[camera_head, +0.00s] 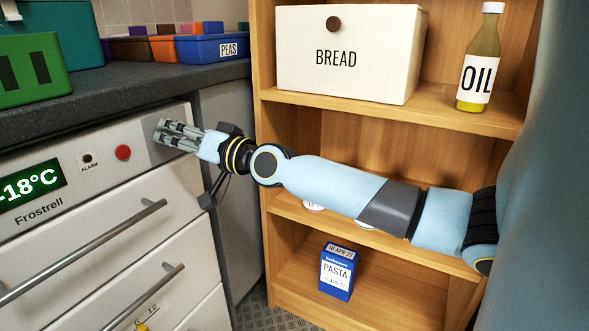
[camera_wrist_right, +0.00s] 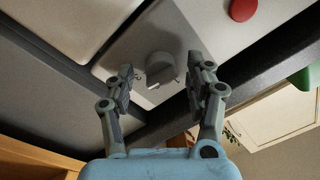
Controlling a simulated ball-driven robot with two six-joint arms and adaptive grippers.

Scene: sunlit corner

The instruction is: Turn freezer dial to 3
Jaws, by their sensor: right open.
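The freezer (camera_head: 70,231) stands at the left, with a white front panel, a green "-18°C" display (camera_head: 32,186), an alarm light and a red button (camera_head: 123,152). In the right wrist view the grey dial (camera_wrist_right: 160,70) sits on a grey plate on the panel, its pointer setting and numbers not readable. My right gripper (camera_head: 161,133) is open at the right end of the panel and hides the dial in the head view. In the right wrist view its two fingers lie on either side of the dial, apart from it. My left gripper is out of view.
The dark worktop (camera_head: 120,85) overhangs the panel and carries coloured tubs, one labelled PEAS (camera_head: 213,48). Drawer handles (camera_head: 95,247) stick out below. A wooden shelf (camera_head: 262,60) at the right holds a bread box (camera_head: 350,75), an oil bottle (camera_head: 479,60) and a pasta box (camera_head: 337,272).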

